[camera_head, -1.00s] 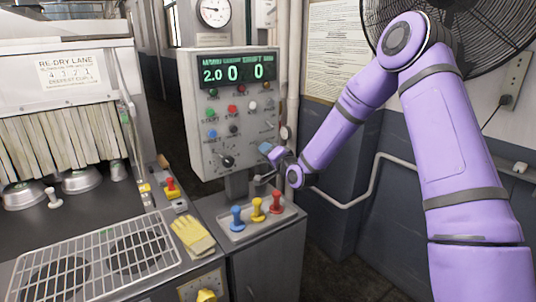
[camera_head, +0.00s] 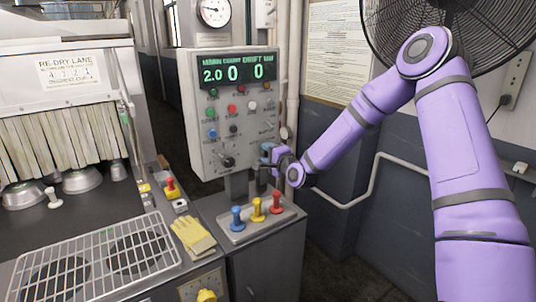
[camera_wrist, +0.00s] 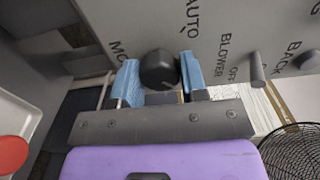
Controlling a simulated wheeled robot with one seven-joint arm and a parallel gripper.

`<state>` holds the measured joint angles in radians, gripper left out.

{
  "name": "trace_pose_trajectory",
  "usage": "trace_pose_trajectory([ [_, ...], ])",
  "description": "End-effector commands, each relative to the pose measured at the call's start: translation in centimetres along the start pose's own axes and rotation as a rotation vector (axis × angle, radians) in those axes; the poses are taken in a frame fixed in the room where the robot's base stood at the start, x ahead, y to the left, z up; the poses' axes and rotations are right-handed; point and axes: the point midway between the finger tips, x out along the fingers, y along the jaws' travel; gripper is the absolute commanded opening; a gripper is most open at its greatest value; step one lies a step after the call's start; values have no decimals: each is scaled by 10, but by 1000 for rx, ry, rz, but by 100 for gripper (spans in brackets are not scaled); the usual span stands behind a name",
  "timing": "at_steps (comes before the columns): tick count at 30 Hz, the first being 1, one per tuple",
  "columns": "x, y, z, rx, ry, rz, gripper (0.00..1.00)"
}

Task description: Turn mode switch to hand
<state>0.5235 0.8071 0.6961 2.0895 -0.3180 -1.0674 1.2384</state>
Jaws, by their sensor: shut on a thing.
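The mode switch is a round black knob (camera_wrist: 157,68) on the grey control panel (camera_head: 205,110). In the wrist view it sits between the two blue fingers of my gripper (camera_wrist: 160,80), which are shut on it from both sides. The lettering "AUTO" stands above the knob and letters starting "MO" stand to its left. The knob's pointer direction cannot be made out. In the head view my gripper (camera_head: 268,154) is at the panel's lower right, and it hides the switch.
A blower switch (camera_wrist: 257,70) stands right of my gripper in the wrist view. Below the panel, a tray holds blue (camera_head: 237,218), yellow (camera_head: 257,210) and red (camera_head: 277,201) handles. A black fan (camera_head: 450,30) stands behind my arm.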

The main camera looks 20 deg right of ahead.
Motion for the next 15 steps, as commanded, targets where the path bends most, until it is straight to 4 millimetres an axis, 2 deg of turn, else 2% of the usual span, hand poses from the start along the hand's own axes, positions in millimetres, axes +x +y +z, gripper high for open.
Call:
trace_pose_trajectory([
  [11,-1,1,0,4,1,3,16],
  [12,-1,1,0,4,1,3,49],
  [14,0,1,0,4,1,3,63],
  [15,0,1,0,4,1,2,64],
])
